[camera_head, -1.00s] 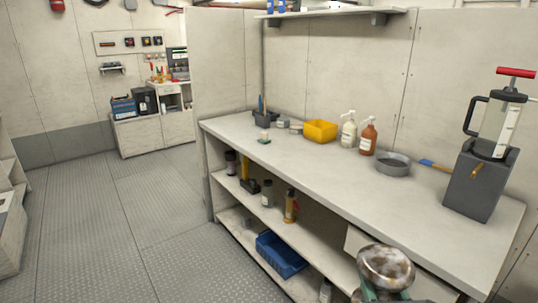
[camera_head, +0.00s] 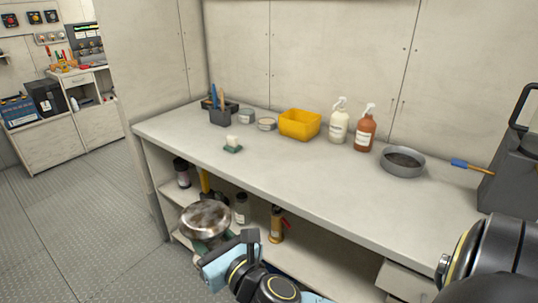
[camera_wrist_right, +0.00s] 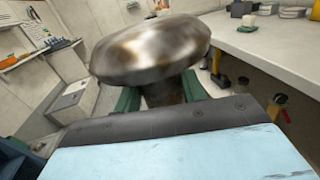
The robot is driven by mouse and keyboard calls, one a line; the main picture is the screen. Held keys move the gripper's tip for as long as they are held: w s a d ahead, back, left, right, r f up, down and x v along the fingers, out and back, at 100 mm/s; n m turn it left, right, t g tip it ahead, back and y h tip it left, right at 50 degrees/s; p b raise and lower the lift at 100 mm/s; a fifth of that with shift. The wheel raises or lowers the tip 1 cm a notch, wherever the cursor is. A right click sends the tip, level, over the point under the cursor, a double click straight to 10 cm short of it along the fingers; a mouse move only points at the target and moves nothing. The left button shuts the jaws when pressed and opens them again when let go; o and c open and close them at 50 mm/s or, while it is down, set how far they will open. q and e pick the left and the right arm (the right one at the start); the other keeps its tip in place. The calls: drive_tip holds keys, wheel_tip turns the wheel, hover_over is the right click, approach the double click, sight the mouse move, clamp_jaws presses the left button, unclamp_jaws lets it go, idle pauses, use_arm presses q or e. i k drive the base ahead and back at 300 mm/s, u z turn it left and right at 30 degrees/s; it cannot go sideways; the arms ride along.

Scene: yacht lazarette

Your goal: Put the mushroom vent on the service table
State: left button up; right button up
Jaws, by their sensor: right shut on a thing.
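The mushroom vent (camera_head: 205,220) is a domed metal cap with brown stains. My right gripper (camera_head: 203,244) is shut on it and holds it in front of the service table's shelves, below the level of the tabletop. In the right wrist view the vent (camera_wrist_right: 150,50) fills the top middle, its stem between the green fingers (camera_wrist_right: 160,95). The service table (camera_head: 290,180) has a pale top with bare room along its front and middle. My left gripper is not in view.
Bottles and a caulk-like tube (camera_head: 277,225) stand on the shelf below.

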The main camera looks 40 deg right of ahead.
sight(288, 166)
drive_tip(key=z, duration=0.7)
drive_tip(key=i, duration=0.85)
drive_tip(key=z, duration=0.75)
